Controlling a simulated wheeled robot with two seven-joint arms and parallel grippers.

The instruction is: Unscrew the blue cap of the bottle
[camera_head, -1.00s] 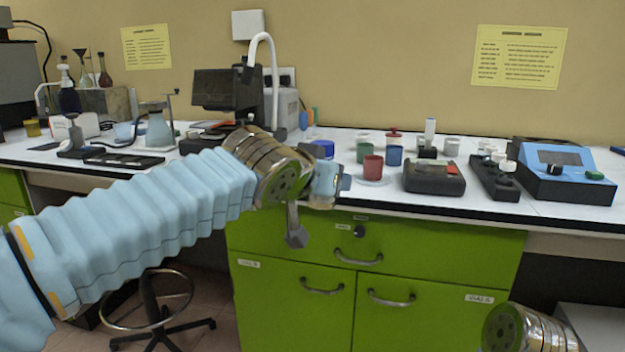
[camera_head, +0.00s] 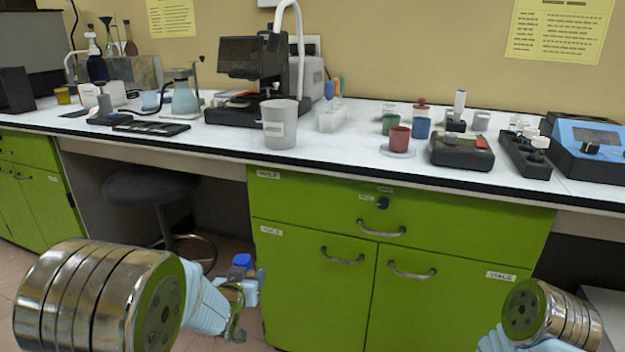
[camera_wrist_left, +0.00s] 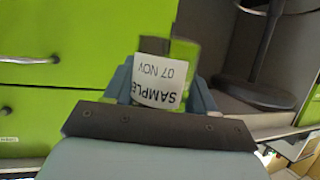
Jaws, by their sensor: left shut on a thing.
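My left gripper (camera_head: 246,290) is low in front of the green cabinet in the head view, away from the bench. It is shut on the bottle, whose blue cap (camera_head: 242,261) shows on top, between and above the fingers. The bottle's body is mostly hidden by the gripper in that view. In the left wrist view the bottle's white label (camera_wrist_left: 160,82), reading SAMPLE 07 NOV, shows between the two blue-grey fingers. The cap cannot be made out there. Of my right arm only the wrist and part of the sleeve show at the lower right; its fingers are out of view.
The white bench top (camera_head: 350,152) holds a grey cup (camera_head: 280,124), a red cup (camera_head: 400,139) on a dish, a black device (camera_head: 461,151) and a blue instrument (camera_head: 590,150). A stool (camera_head: 150,187) stands under the bench. The space before the cabinet (camera_head: 400,250) is clear.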

